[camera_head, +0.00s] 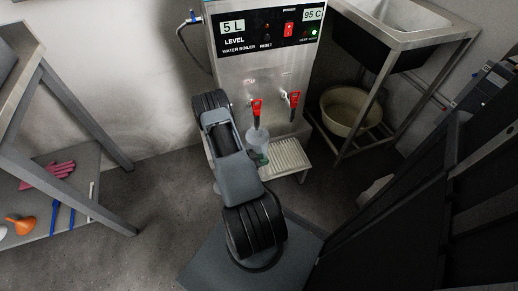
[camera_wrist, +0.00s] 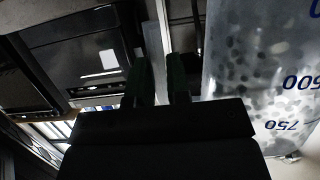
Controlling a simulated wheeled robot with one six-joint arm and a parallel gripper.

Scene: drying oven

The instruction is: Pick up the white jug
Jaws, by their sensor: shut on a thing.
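The white jug (camera_head: 257,137) is translucent and sits under the red taps of the water boiler, partly hidden by my arm. In the wrist view the jug (camera_wrist: 255,75) fills the right side, with blue volume marks that appear upside down and a mottled wall. My gripper (camera_wrist: 165,75) points at the strip beside the jug's body, its two dark fingers close together and shut on what looks like the jug's handle. The grip itself is mostly hidden. In the head view only a small greenish part of the gripper (camera_head: 260,156) shows at the jug.
The water boiler (camera_head: 262,75) stands behind the jug, with a slatted drip tray (camera_head: 288,157) in front. A sink stand (camera_head: 400,45) with a beige basin (camera_head: 349,108) is at right. Dark cabinets (camera_head: 430,215) fill the right front. A shelf table (camera_head: 60,185) stands left.

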